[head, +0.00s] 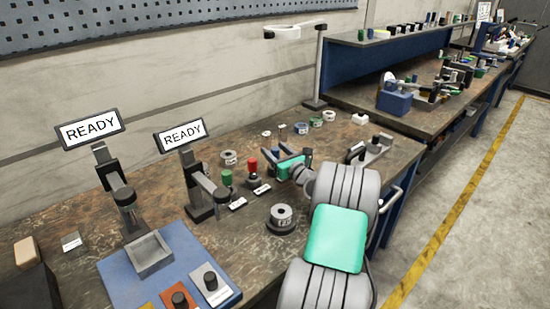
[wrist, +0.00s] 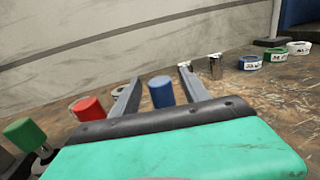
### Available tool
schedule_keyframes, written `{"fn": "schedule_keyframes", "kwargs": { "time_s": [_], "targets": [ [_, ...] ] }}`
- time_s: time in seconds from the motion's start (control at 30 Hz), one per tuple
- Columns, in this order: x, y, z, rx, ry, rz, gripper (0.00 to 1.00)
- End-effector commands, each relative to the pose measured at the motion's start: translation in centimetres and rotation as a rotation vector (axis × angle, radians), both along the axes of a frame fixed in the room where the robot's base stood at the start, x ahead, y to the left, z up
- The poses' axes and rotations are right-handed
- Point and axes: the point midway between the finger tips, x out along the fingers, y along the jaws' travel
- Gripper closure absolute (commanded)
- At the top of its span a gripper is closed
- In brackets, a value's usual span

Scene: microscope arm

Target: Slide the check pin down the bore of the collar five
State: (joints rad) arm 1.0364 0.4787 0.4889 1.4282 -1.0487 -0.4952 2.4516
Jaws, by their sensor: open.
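My gripper (head: 287,153) is open and empty above the bench, its fingers pointing to the back wall. In the wrist view its fingertips (wrist: 159,75) are apart, with a blue cylinder (wrist: 161,92) showing between them, further off. A small silver cylinder, perhaps the check pin (wrist: 215,67), stands upright beyond the right finger. A grey collar (head: 228,158) stands left of my gripper. I cannot read which is collar five.
A red-capped piece (head: 252,165) and a green-capped piece (head: 227,178) stand close left of my gripper. Two stands with READY signs (head: 90,128) and a blue mat (head: 183,247) are at left. A lamp post (head: 318,70) stands behind.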

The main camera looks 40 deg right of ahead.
Motion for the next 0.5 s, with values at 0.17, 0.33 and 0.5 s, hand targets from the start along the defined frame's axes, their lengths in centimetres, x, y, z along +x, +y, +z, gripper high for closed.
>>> {"fn": "schedule_keyframes", "kwargs": {
  "time_s": [0.17, 0.33, 0.5],
  "targets": [
    [-0.04, 0.01, -0.03, 0.000, 0.000, 0.000, 0.55],
    [-0.05, 0.01, -0.02, 0.000, 0.000, 0.000, 0.69],
    [-0.06, 0.01, -0.03, 0.000, 0.000, 0.000, 0.83]
  ]
}}
